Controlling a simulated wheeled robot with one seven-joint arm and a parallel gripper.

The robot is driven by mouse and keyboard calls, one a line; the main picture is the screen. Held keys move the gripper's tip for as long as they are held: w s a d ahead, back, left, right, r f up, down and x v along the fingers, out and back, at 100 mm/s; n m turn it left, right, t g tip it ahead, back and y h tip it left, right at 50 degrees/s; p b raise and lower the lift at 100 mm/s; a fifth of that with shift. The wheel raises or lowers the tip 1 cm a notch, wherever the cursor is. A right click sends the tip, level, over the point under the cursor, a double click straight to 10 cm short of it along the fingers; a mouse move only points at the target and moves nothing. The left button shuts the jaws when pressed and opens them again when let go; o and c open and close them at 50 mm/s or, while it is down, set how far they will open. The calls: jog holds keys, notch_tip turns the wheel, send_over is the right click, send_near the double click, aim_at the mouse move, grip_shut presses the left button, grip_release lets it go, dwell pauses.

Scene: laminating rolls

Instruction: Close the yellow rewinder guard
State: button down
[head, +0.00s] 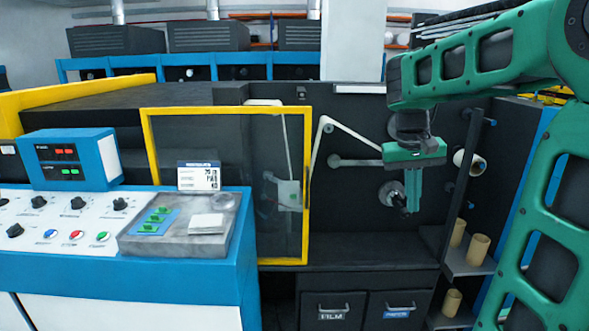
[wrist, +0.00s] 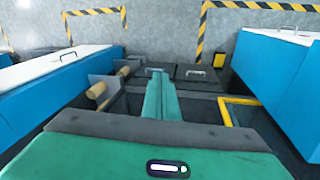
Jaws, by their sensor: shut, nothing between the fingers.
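The yellow rewinder guard (head: 307,190) is a yellow frame with a see-through panel, upright at the middle of the head view. The rewinder area to its right, with a dark-ended spindle (head: 388,193), is uncovered. My gripper (head: 413,208) is green, points down and is shut and empty. It hangs in front of the spindle, right of the guard and apart from it. In the wrist view my gripper (wrist: 160,78) points away from the camera, and a yellow frame corner (wrist: 225,101), likely the guard's, shows to its right.
A blue control console (head: 200,285) stands at the left, partly in front of the guard. Below are drawers marked FILM (head: 332,308) and another with a blue label (head: 398,308). A shelf rack with cardboard cores (head: 478,250) stands at the right. Space between guard and gripper looks clear.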

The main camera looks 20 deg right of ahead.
jog(key=w+a+r+h, duration=0.1)
jog(key=w+a+r, duration=0.1)
jog(key=w, duration=0.5)
jog(key=w+a+r+h, duration=0.1)
jog(key=w+r, duration=0.2)
jog(key=w, duration=0.4)
jog(key=n+t+h, duration=0.2)
jog(key=t, duration=0.1)
send_near(298, 165)
jog(key=s+a+r, duration=0.3)
jog(key=s+a, duration=0.1)
jog(key=a, duration=0.2)
jog(key=x, duration=0.4)
jog(key=d+x, duration=0.1)
jog(key=x, duration=0.3)
jog(key=s+d+r+x, duration=0.1)
jog(key=x, duration=0.3)
jog(key=shift+d+f, duration=0.1)
jog(key=shift+s+d+f, duration=0.1)
jog(key=shift+s+d, duration=0.05)
jog(key=shift+d, duration=0.35)
jog(key=shift+s, duration=0.1)
